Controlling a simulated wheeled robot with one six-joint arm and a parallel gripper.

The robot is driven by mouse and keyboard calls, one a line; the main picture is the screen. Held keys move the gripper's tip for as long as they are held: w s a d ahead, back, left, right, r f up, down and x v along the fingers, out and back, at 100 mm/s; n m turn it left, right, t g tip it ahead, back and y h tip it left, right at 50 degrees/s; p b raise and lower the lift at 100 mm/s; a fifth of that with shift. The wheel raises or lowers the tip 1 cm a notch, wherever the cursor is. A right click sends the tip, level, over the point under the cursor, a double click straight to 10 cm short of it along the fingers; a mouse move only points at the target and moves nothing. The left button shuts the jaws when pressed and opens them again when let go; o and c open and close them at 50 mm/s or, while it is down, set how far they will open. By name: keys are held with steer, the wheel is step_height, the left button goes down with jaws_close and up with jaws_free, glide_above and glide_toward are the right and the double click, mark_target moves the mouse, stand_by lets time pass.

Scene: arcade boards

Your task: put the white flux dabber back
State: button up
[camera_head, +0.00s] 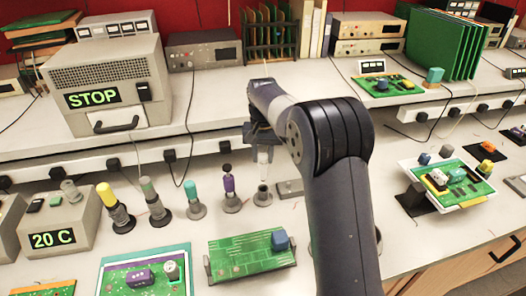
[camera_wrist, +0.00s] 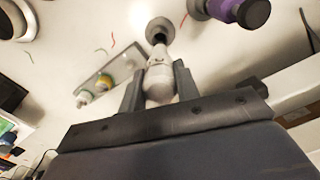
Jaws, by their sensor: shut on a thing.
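The white flux dabber (camera_head: 263,158) hangs roughly upright below my gripper (camera_head: 262,137), in the middle of the head view. In the wrist view my gripper (camera_wrist: 159,85) is shut on the dabber (camera_wrist: 158,78), with one finger on each side. A small grey round holder (camera_head: 262,196) stands on the bench right under the dabber. The holder also shows beyond the dabber's far end in the wrist view (camera_wrist: 159,27). I cannot tell whether the dabber's lower end is inside the holder or just above it.
A purple tool (camera_head: 230,188) stands in its holder close to the left. Teal (camera_head: 193,199), green and yellow tools stand further left. A grey tray (camera_head: 290,188) lies just right of the holder. A green circuit board (camera_head: 248,258) lies in front. A raised shelf edge runs behind.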

mark_target(263, 178)
steer(key=shift+f, duration=0.9)
steer(key=shift+b, duration=0.3)
steer(key=shift+f+b, duration=1.6)
steer(key=shift+f, duration=1.55)
steer(key=o, duration=1.6)
steer(key=shift+r, duration=0.1)
steer(key=shift+r+p, duration=2.95)
steer(key=shift+r, duration=1.1)
steer(key=shift+f, duration=0.1)
